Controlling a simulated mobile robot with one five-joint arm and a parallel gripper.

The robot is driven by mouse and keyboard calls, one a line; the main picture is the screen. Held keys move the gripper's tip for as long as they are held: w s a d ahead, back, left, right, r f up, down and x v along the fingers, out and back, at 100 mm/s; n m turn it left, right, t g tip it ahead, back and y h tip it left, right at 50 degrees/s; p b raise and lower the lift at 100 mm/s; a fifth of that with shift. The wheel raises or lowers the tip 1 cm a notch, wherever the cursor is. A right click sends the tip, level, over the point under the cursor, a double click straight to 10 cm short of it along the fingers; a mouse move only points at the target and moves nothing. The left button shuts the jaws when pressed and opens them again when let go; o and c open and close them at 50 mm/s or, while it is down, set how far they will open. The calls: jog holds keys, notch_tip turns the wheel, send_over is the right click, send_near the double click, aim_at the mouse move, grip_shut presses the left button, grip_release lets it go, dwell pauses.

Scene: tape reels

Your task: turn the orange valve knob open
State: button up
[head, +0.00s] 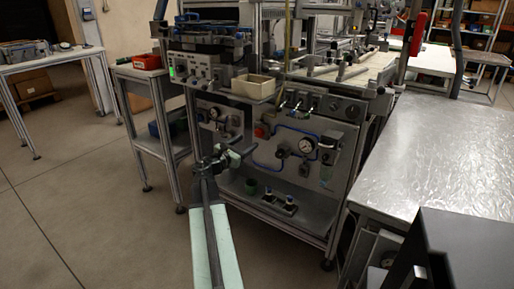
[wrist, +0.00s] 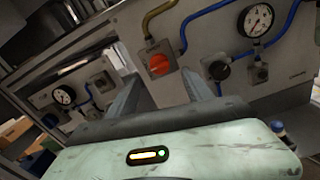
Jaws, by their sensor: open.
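The orange valve knob (wrist: 158,65) sits on a grey square plate on the machine's front panel, in the wrist view just above and between my fingers. In the head view the knob (head: 261,132) is a small red-orange spot left of centre on the panel. My gripper (wrist: 165,88) is open, its two grey fingers spread and pointing at the panel below the knob. Nothing shows between the fingers. In the head view my gripper (head: 232,152) is in front of the panel, below and left of the knob. A gap to the knob seems to remain, but its depth is unclear.
A pressure gauge (wrist: 257,20) with blue hoses is right of the knob, and another gauge (wrist: 64,95) is left. A beige bin (head: 254,86) sits on a ledge above the panel. A metal-topped table (head: 440,150) stands at right. Open floor (head: 90,220) lies at left.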

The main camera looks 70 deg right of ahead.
aim_at(257, 135)
jog(key=x, duration=0.7)
jog(key=shift+d, duration=0.4)
grip_shut()
